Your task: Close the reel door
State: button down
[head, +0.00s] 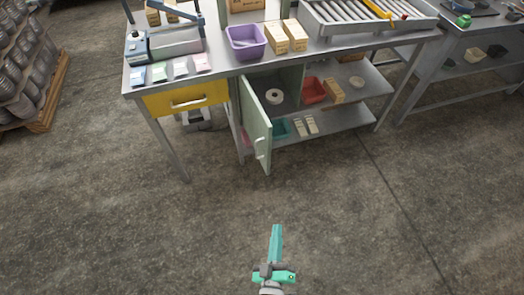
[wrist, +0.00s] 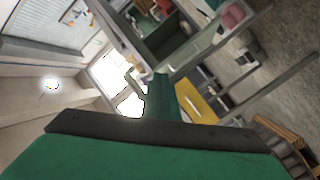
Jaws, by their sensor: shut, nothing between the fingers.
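The reel door (head: 256,122) is a pale green panel with a light upright handle (head: 261,148). It stands swung open toward me, at the left side of the cabinet under the workbench. My gripper (head: 276,229) is teal, shut and empty, over the floor in front of the bench and well apart from the door. In the wrist view my gripper (wrist: 161,76) points at the tilted bench area. There the door and its handle are hard to make out.
The workbench (head: 221,68) has a yellow drawer (head: 187,99) left of the door. A purple bin (head: 246,42) and small boxes stand on top. A red bin (head: 314,90) and a teal bin (head: 282,128) sit on lower shelves. The floor before the bench is clear.

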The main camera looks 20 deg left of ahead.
jog(key=w+a+f+n+y, duration=0.1)
jog(key=w+a+n, duration=0.3)
jog(key=w, duration=0.7)
jog(key=w+a+f+n+y, duration=0.2)
jog(key=w+a+n, duration=0.2)
jog(key=w, duration=0.6)
jog(key=w+a+f+n+y, duration=0.1)
jog(key=w+a+n, duration=0.3)
jog(key=w, duration=0.7)
jog(key=a+f, duration=0.1)
jog(key=a, duration=0.1)
jog(key=shift+w+a+f+n+y, duration=0.15)
jog(key=shift+w+a+n+y, duration=0.15)
jog(key=shift+a, duration=0.1)
